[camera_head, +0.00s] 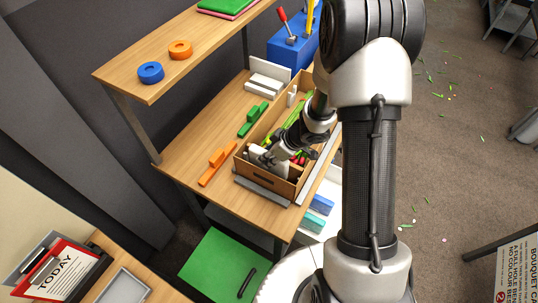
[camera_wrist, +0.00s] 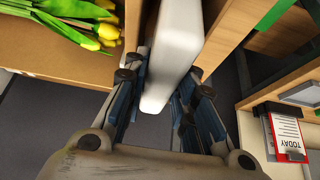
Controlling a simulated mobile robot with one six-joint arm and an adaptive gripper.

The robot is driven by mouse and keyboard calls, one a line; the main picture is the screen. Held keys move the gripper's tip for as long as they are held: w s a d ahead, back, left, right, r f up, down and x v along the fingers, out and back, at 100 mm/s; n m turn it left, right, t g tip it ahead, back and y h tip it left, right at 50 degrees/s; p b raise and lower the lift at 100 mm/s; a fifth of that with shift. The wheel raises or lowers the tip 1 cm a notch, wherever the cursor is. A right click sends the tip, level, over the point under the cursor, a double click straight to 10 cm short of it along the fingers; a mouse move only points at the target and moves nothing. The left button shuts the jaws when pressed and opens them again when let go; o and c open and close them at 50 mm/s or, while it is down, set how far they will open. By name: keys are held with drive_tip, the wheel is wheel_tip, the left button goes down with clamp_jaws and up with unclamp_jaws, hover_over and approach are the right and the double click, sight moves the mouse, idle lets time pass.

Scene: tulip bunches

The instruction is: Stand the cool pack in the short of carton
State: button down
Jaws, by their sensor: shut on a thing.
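The cool pack is a smooth white slab (camera_wrist: 172,58) between my fingers in the wrist view. My gripper (camera_wrist: 162,82) is shut on it, and one end of the pack points back toward my palm. In the head view my gripper (camera_head: 264,157) is low at the near end of the brown carton (camera_head: 268,184), with white of the pack showing beside the fingers. The carton holds tulips with green stems; yellow tulips (camera_wrist: 92,28) show at the upper left of the wrist view. The far end of the pack is cut off by the frame, and my arm hides part of the carton.
Orange blocks (camera_head: 212,165) and green blocks (camera_head: 252,119) lie on the wooden bench left of the carton. White blocks (camera_head: 266,82) stand behind it. An upper shelf (camera_head: 125,80) overhangs the back left. Blue blocks (camera_head: 321,205) sit below the bench's right edge.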

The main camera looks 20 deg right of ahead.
drive_tip(key=shift+f+b, duration=0.7)
drive_tip(key=shift+f, duration=0.45)
drive_tip(key=shift+r+p, duration=0.15)
drive_tip(key=shift+p, duration=0.3)
drive_tip(key=c, duration=1.2)
unclamp_jaws()
drive_tip(key=shift+c, duration=0.2)
drive_tip(key=v, duration=1.2)
